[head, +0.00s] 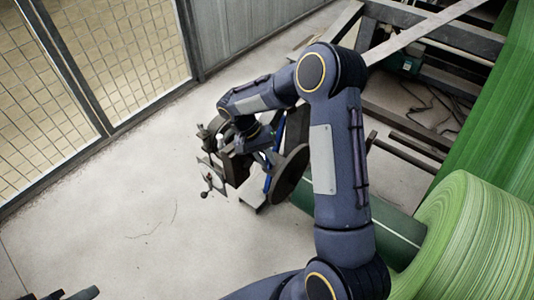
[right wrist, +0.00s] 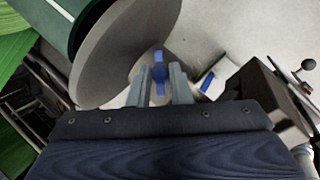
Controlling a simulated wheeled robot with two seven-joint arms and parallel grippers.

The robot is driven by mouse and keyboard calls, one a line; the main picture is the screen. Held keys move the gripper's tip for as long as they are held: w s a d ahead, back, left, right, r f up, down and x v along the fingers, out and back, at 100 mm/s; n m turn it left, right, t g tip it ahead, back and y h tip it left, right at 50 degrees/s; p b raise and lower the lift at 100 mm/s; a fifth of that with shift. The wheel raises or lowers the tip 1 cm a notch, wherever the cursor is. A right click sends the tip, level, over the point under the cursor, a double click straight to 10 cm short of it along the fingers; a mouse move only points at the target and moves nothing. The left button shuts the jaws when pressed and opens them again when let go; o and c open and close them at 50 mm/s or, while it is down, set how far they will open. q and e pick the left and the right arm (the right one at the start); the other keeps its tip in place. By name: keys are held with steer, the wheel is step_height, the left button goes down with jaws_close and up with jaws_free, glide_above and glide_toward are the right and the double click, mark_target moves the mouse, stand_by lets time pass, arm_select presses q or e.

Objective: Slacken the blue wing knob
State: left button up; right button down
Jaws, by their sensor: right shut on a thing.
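The blue wing knob (right wrist: 158,60) shows in the right wrist view, with its upper wing standing out past the fingertips. My right gripper (right wrist: 160,85) is shut on it, one grey finger on each side. In the head view the right gripper (head: 268,157) is down at the machine stand, left of a round disc (head: 290,173). The knob is hidden or too small to make out there. Dark parts at the bottom left edge of the head view may belong to my left arm; no left fingers can be made out.
The grey disc (right wrist: 125,50) stands close left of my right fingers. A dark box-like bracket (right wrist: 262,95) and a crank with a ball handle (right wrist: 307,66) are at the right. A large green roll (head: 470,240) lies right of my arm. Floor at left is clear, up to a mesh fence (head: 130,50).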

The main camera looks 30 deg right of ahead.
steer(key=shift+s+a+f+m+t+h+p, duration=0.25)
steer(key=shift+m+t+h+p, duration=1.3)
steer(key=shift+m, duration=4.15)
steer(key=shift+s+d+f+m+t+h+b, duration=0.1)
steer(key=shift+s+m+t+h, duration=0.3)
steer(key=shift+m+t, duration=3.9)
steer(key=shift+s+a+f+m+t+h+p, duration=0.25)
steer(key=shift+m+t+h+p, duration=0.6)
steer(key=shift+m, duration=6.25)
steer(key=shift+d+r, duration=0.1)
steer(key=c, duration=1.3)
jaws_free()
steer(key=shift+c, duration=0.2)
steer(key=shift+h, duration=0.3)
